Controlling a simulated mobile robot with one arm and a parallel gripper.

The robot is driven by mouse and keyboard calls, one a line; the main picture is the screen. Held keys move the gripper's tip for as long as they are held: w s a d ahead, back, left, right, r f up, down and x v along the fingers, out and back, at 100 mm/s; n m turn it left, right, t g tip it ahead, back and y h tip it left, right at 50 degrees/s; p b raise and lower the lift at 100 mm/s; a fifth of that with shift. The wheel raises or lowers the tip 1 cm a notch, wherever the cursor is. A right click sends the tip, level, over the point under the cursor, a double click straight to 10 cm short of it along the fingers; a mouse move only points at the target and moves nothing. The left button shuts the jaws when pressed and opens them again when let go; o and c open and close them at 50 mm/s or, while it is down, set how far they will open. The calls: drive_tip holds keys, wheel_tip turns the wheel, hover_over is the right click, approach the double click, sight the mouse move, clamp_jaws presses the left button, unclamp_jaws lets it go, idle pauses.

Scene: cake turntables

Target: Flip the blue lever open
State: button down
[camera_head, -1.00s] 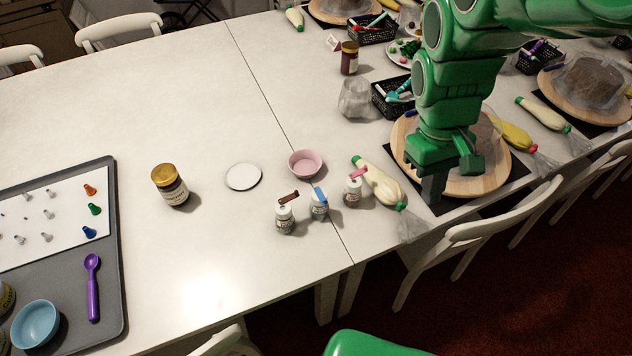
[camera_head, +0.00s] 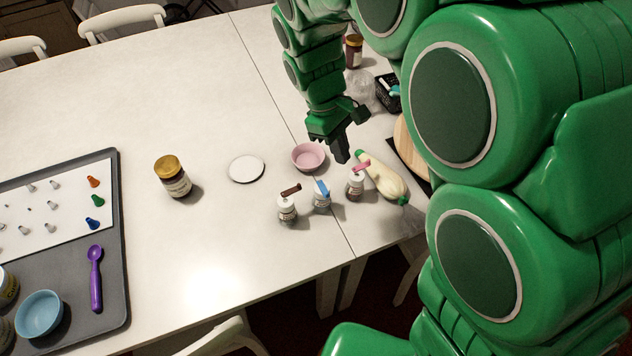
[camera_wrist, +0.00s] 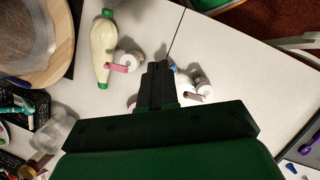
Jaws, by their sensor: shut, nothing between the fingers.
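The small white bottle with the blue lever (camera_head: 321,188) stands upright on the white table, between two similar bottles. In the wrist view only a bit of the blue lever (camera_wrist: 174,69) shows past my fingertips; the rest of that bottle is hidden. My gripper (camera_head: 342,157) is shut and empty, above the table just behind and to the right of the blue-lever bottle. It also shows in the wrist view (camera_wrist: 157,66), pointing toward that lever. The brown-lever bottle (camera_head: 287,210) stands to the left and the pink-lever bottle (camera_head: 355,186) to the right.
A pink bowl (camera_head: 308,157) sits close behind the bottles, beside my gripper. A white disc (camera_head: 246,169) and a gold-lidded jar (camera_head: 172,177) are at left. The table in front of the bottles is clear.

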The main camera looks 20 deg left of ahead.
sight(326, 191)
drive_tip(key=a+f+n, duration=0.3)
drive_tip(key=a+f, duration=0.1)
drive_tip(key=a, duration=0.5)
drive_tip(key=shift+s+f+t+h, duration=0.15)
drive_tip(key=shift+s+t+h, duration=0.15)
drive_tip(key=shift+s+t, duration=0.1)
drive_tip(key=shift+d+f, duration=0.1)
drive_tip(key=x, duration=0.9)
drive_tip(key=shift+d+f, duration=0.1)
drive_tip(key=shift+f, duration=0.3)
drive_tip(key=shift+d+n+t, duration=0.25)
drive_tip(key=shift+n+t, duration=0.05)
drive_tip(key=shift+n, duration=0.5)
drive_tip(key=n, duration=0.1)
drive_tip(key=d+n+t, duration=0.1)
drive_tip(key=n, duration=0.1)
drive_tip(key=shift+w, duration=0.2)
drive_tip(key=n, duration=0.1)
drive_tip(key=n+t, duration=0.1)
drive_tip(key=d+n+y, duration=0.1)
drive_tip(key=n, duration=0.1)
drive_tip(key=shift+w, duration=0.35)
drive_tip(key=n, duration=0.1)
drive_tip(key=w+n+t+y, duration=0.1)
drive_tip(key=n, duration=0.1)
drive_tip(key=shift+d+n, duration=0.15)
drive_tip(key=shift+n, duration=0.15)
drive_tip(key=shift+w, duration=0.3)
